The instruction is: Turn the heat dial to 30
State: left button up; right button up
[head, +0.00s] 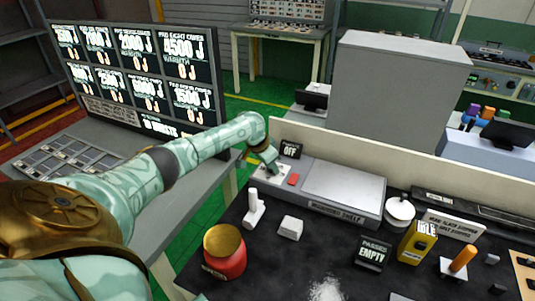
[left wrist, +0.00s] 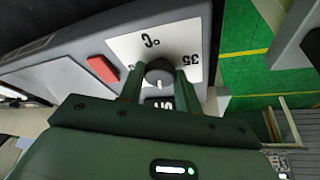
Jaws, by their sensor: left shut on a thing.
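The heat dial (left wrist: 159,72) is a dark round knob on a white label plate (left wrist: 128,46) of a grey unit. In the left wrist view the plate reads something like "°C" above the knob and "35" to its right; other markings are hidden. A small pale mark shows on the knob's lower side. My left gripper (left wrist: 160,84) has a finger on each side of the knob and is shut on it. In the head view my left gripper (head: 268,160) reaches down onto the unit's left end and mostly hides the dial. My right gripper is not in view.
A red button (head: 293,179) sits beside the plate, and a black "OFF" sign (head: 291,149) stands behind. A flat grey warming surface (head: 343,186) lies to the right. A white bottle-like item (head: 254,208), a white block (head: 290,228) and a red pot (head: 225,256) stand in front.

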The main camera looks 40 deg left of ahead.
pick_arm(q)
jog(key=n+p, duration=0.2)
jog(key=n+y+p, duration=0.1)
jog(key=p, duration=0.1)
jog(key=n+y+p, duration=0.1)
jog(key=n+p, duration=0.1)
jog(key=p, duration=0.1)
jog(key=shift+d+r+n, duration=0.25)
jog(key=shift+d+n, duration=0.05)
jog(key=shift+f+n+g+y+p, duration=0.15)
jog(key=shift+n+y+p, duration=0.15)
jog(key=shift+n+p, duration=0.35)
jog(key=shift+f+n+g+y+p, duration=0.15)
jog(key=shift+n+y+p, duration=0.2)
jog(key=shift+n, duration=0.5)
jog(key=o, duration=1)
jog(key=shift+c, duration=0.2)
jog(key=p+v, duration=1.3)
jog(key=v, duration=0.3)
jog(key=shift+r, duration=0.2)
